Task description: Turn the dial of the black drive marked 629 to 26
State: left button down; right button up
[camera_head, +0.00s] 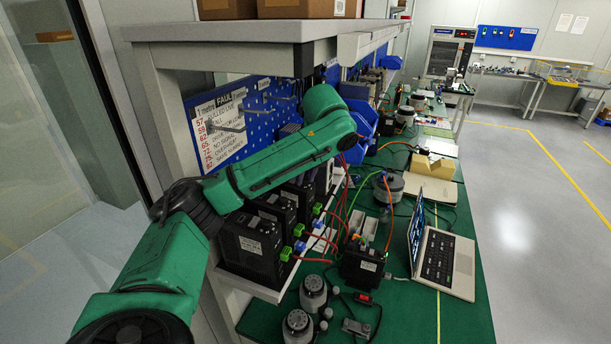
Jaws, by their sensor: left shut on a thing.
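Several black drives stand in a row on a low shelf; the nearest is a black drive (252,245) with green connectors, and others stand behind it, such as one drive (276,212). Another black box-shaped unit (361,265) stands on the green bench. The marks are too small to read, so I cannot tell which drive is 629, and no dial setting is legible. My green left arm reaches from the lower left across the drives and covers part of the row. Its gripper is hidden behind the forearm and wrist. My right gripper does not show.
An open laptop (440,256) stands right of the bench unit. Motors (313,292) and a small red-topped part (362,298) lie in front. Red and green cables run from the drives. A fault list (219,133) hangs on the blue pegboard (262,122). An upper shelf (225,31) overhangs the wrist.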

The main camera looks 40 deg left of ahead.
pick_arm(q)
jog(key=n, duration=0.1)
jog(key=n+g, duration=0.1)
jog(key=n, duration=0.3)
jog(key=shift+w+r+g+y, duration=0.1)
jog(key=shift+w+g+y, duration=0.2)
jog(key=shift+g, duration=0.1)
jog(key=n+g, duration=0.1)
jog(key=n, duration=0.2)
jog(key=shift+w+n, duration=0.1)
jog(key=shift+n, duration=0.2)
jog(key=n+g+h, duration=0.1)
jog(key=n, duration=0.2)
jog(key=shift+w+n+g, duration=0.15)
jog(key=shift+n+g, duration=0.15)
jog(key=shift+g, duration=0.1)
jog(key=shift+a+n+g+h, duration=0.15)
jog(key=shift+n+g+h, duration=0.3)
jog(key=shift+n, duration=1.15)
jog(key=c, duration=0.7)
grip_release()
jog(key=shift+w, duration=0.1)
